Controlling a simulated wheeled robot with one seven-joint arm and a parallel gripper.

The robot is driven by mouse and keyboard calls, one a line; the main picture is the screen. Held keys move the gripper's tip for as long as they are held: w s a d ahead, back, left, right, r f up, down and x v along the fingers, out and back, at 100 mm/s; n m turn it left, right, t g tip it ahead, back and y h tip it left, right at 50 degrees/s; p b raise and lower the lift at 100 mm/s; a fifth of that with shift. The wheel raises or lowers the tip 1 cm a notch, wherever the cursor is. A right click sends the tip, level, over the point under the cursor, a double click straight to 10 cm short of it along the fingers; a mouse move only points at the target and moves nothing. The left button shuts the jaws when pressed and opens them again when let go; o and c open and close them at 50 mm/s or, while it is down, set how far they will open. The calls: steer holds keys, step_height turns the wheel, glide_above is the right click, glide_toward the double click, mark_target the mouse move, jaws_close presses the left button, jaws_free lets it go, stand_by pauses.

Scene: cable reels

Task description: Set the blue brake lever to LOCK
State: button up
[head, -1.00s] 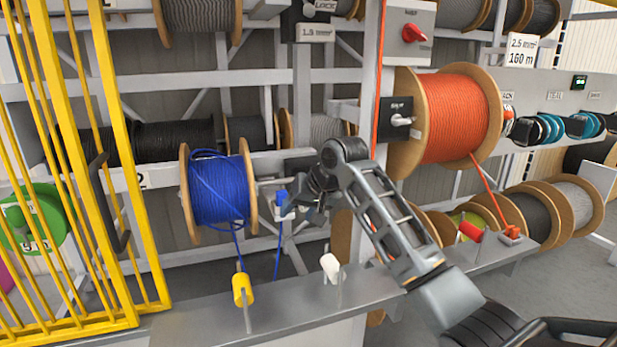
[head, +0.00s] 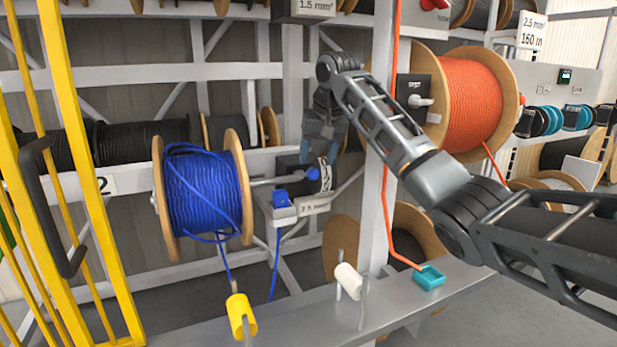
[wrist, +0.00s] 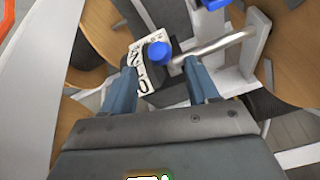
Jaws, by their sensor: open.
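The blue brake lever's knob (head: 312,174) is at a dark brake box (head: 292,176) to the right of the blue cable reel (head: 203,200). In the wrist view the blue knob (wrist: 158,51) sits on a short dark arm beside a white lettered plate (wrist: 138,78). The lettering is too unclear to tell the lever's setting. My gripper (head: 322,150) points down just above the lever in the head view. In the wrist view my gripper (wrist: 162,82) is open, with the lever showing between its two fingers. I cannot tell whether a finger touches it.
A metal shaft (wrist: 222,46) runs close by the lever. A blue block (head: 282,199) sits on a bracket below it. A white post (head: 380,170) stands close to the right, with the orange reel (head: 470,105) beyond. A yellow barrier (head: 90,180) is at left.

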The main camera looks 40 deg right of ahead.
mark_target(314, 169)
steer(key=shift+x, duration=3.2)
steer(key=shift+c, duration=0.3)
steer(key=shift+a, duration=0.1)
jaws_close()
